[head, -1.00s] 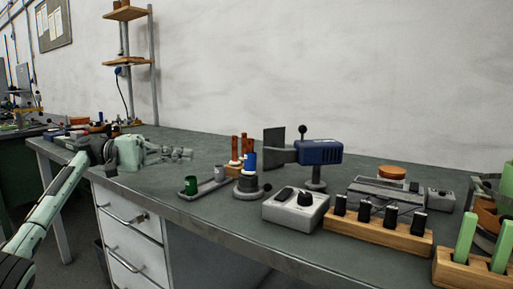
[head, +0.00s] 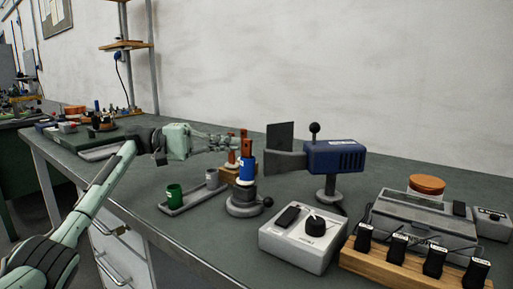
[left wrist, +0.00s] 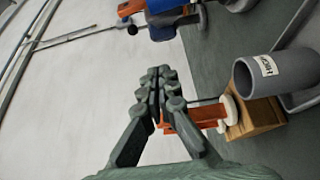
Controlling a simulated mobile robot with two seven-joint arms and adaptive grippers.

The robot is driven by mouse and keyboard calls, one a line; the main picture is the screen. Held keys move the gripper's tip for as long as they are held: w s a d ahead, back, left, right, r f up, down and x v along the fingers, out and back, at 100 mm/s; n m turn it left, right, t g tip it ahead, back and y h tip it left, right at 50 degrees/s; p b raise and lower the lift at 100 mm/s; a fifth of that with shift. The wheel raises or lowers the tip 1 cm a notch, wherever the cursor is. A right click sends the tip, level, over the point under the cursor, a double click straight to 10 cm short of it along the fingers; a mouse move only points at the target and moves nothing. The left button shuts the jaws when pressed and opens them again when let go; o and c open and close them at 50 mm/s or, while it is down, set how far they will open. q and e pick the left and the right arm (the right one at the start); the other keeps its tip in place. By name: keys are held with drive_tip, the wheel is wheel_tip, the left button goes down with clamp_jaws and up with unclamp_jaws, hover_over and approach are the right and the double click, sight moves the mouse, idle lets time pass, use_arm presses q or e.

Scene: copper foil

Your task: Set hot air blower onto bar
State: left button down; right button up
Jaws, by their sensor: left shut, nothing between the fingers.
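The hot air blower (head: 335,157) is blue with a dark flared nozzle pointing left and a black ball knob on top. It stands upright on a post with a round grey base (head: 329,195) on the bench; a blue body, probably the blower, shows at the top of the left wrist view (left wrist: 162,24). My left gripper (head: 230,143) is shut and empty, left of the blower and apart from it, by the orange-brown rods (head: 245,145). In the left wrist view its closed fingers (left wrist: 156,80) overlap these rods; contact cannot be told. I cannot identify the bar. My right gripper is not in view.
A blue cylinder (head: 246,168) on a round grey stand, a tray with green (head: 174,194) and grey cups, a grey control box (head: 303,238) and a wooden rack (head: 410,273) crowd the bench. Bare bench (head: 140,225) shows at front left.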

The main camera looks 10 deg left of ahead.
use_arm(q)
drive_tip(key=s+d+p, duration=0.1)
drive_tip(key=s+d, duration=0.2)
drive_tip(key=d, duration=0.4)
drive_tip(key=shift+d, duration=0.15)
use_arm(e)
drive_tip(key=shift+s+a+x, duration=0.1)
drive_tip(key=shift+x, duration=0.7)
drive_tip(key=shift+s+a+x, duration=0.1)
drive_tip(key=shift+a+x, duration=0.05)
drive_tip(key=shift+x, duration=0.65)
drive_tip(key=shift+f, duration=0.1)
